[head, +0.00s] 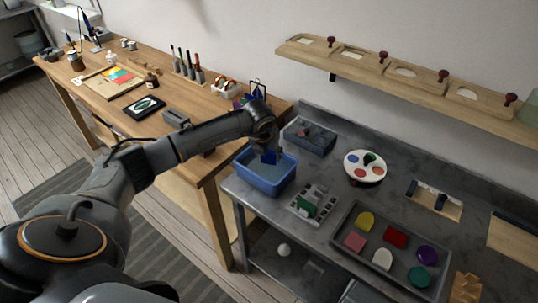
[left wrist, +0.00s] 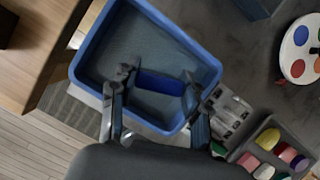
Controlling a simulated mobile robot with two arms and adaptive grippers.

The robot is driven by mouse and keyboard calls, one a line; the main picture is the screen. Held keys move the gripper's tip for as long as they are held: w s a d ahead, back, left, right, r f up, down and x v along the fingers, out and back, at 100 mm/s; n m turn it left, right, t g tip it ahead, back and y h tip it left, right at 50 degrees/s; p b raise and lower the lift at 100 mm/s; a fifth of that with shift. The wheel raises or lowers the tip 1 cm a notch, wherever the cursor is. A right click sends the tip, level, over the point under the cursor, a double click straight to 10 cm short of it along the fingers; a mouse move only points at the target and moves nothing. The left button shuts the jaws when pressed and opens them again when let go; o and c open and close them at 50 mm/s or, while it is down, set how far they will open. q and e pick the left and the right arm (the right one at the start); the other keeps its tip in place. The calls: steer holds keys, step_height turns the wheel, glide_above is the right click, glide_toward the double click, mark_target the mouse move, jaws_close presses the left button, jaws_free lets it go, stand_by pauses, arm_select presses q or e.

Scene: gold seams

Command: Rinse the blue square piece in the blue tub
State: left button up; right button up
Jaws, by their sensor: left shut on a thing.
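The blue tub (head: 262,184) stands at the left end of the grey counter, and it also shows in the left wrist view (left wrist: 88,50). My left gripper (head: 267,151) reaches over the tub from behind in the head view. It is shut on the blue square piece (head: 269,158). In the left wrist view, the piece (left wrist: 161,84) sits between the two fingertips of the gripper (left wrist: 158,82), over the tub's opening. I cannot tell whether the piece touches the water. My right gripper is not in view.
A drying rack (head: 303,207) stands close right of the tub. A grey tray (head: 348,264) with several coloured pieces lies in front. A grey-blue bin (head: 310,138) and a round paint palette (head: 365,182) stand behind. A wooden bench (head: 160,112) adjoins on the left.

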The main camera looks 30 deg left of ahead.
arm_select(q)
steer(key=shift+r+p, duration=1.3)
steer(key=shift+r, duration=1.2)
steer(key=shift+f, duration=0.1)
